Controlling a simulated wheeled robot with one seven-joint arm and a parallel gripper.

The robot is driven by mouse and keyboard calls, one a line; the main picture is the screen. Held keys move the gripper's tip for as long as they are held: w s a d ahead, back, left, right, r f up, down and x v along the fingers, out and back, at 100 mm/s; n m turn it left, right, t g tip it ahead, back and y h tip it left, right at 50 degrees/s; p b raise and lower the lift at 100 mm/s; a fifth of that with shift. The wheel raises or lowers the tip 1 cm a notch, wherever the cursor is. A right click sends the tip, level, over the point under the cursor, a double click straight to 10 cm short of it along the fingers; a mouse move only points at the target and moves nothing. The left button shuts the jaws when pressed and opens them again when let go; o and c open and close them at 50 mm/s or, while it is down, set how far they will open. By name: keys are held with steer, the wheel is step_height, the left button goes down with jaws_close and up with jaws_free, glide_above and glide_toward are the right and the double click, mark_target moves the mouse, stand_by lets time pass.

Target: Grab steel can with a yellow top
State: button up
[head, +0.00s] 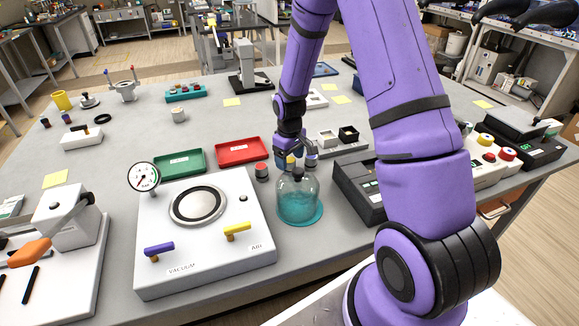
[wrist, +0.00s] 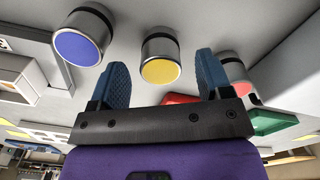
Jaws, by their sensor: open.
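The steel can with a yellow top (wrist: 161,58) stands in the middle of the wrist view, its yellow face toward the camera. My gripper (wrist: 161,66) is open, with one blue finger to each side of this can in the picture. I cannot tell whether the can is fully between the fingers in depth. In the head view my gripper (head: 294,155) is low over the table, behind a glass bottle. A bit of the yellow top (head: 290,161) shows there; the rest of that can is hidden.
A blue-topped can (wrist: 83,38) and a red-topped can (wrist: 233,75) flank it in the wrist view. Green (head: 168,164) and red (head: 242,151) trays lie to the left, and a dark box (head: 358,188) to the right.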

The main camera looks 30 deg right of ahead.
mark_target(289, 160)
steer(key=shift+f, duration=1.6)
steer(key=c, duration=1.1)
